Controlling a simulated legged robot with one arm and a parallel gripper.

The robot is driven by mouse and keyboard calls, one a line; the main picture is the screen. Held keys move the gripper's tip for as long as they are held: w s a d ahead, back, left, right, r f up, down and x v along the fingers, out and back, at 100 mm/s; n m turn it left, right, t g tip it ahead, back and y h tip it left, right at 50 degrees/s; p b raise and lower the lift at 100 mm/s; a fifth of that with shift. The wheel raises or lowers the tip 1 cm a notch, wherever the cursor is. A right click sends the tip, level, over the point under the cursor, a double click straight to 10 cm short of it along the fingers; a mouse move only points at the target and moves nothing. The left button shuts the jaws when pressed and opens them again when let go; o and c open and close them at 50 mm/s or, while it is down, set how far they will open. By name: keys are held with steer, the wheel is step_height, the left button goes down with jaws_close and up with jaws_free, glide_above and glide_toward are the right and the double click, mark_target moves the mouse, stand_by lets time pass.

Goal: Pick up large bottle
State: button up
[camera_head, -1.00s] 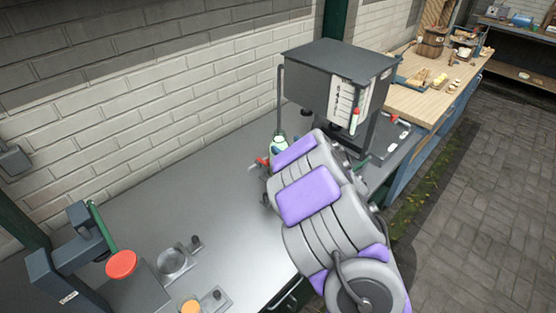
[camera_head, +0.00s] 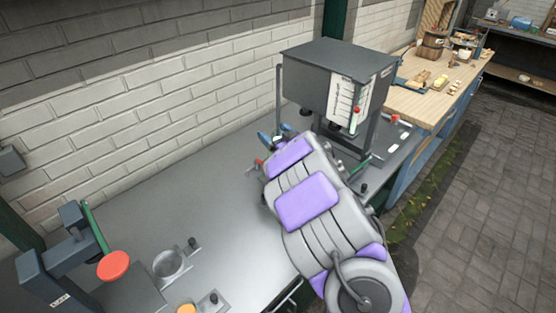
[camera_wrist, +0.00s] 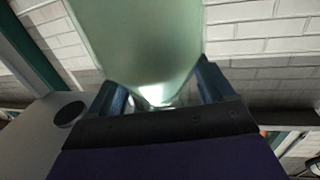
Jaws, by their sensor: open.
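The large bottle (camera_wrist: 145,40) is pale green and translucent. It fills the upper middle of the wrist view, very close to the camera, with its narrower end between my fingers. My gripper (camera_wrist: 160,88) is open, with one blue finger on each side of the bottle. I cannot tell whether either finger touches it. In the head view my gripper (camera_head: 273,137) is over the steel bench, just left of the grey machine. My arm hides most of the bottle there.
The grey box-shaped machine (camera_head: 338,68) stands on the steel bench (camera_head: 215,195) to the right of my gripper. A device with a red disc (camera_head: 113,265) and a small metal cup (camera_head: 171,263) are at the lower left. The bench's middle is clear.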

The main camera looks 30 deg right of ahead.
jaws_close()
stand_by(0.7)
